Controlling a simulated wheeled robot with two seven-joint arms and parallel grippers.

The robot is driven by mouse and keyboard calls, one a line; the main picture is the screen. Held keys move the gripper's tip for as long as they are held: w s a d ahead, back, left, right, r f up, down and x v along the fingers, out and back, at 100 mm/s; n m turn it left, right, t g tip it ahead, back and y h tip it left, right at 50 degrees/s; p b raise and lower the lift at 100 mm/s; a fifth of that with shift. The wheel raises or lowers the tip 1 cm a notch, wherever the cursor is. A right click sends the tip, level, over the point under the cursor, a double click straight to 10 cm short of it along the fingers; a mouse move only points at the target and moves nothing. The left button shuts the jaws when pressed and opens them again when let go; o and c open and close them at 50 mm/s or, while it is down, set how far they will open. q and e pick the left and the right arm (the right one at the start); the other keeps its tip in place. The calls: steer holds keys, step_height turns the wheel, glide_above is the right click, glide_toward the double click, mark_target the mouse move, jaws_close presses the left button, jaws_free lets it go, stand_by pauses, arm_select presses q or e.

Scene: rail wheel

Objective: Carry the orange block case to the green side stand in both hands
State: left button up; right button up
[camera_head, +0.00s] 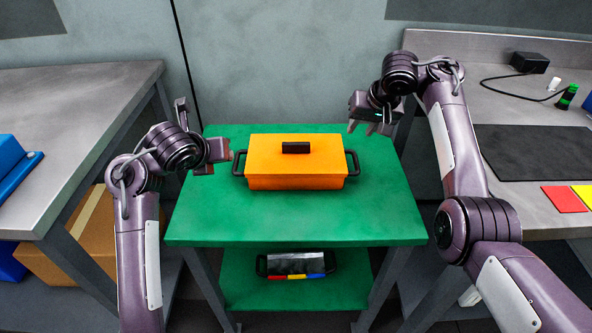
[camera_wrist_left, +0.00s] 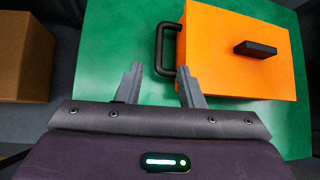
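The orange block case (camera_head: 296,165) sits upright on the top of the green side stand (camera_head: 295,223). It has a black lid knob and black handles at its left and right ends. In the left wrist view the case (camera_wrist_left: 235,60) shows with its left handle (camera_wrist_left: 166,50). My left gripper (camera_wrist_left: 158,85) is open and empty, its fingers apart just short of that handle, which lies ahead between them. In the head view my left gripper (camera_head: 217,160) is left of the case. My right gripper (camera_head: 367,126) is raised behind and right of the case, fingers apart, holding nothing.
A smaller case with coloured blocks (camera_head: 295,265) sits on the stand's lower shelf. Grey benches stand left (camera_head: 75,100) and right (camera_head: 500,120); the right one holds a black mat (camera_head: 535,150) and coloured cards. A cardboard box (camera_head: 85,240) is under the left bench.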

arm_select(q)
steer(key=shift+r, duration=0.1)
stand_by(0.6)
step_height(320, 180, up, 7)
stand_by(0.8)
steer(key=shift+s, duration=0.1)
stand_by(0.4)
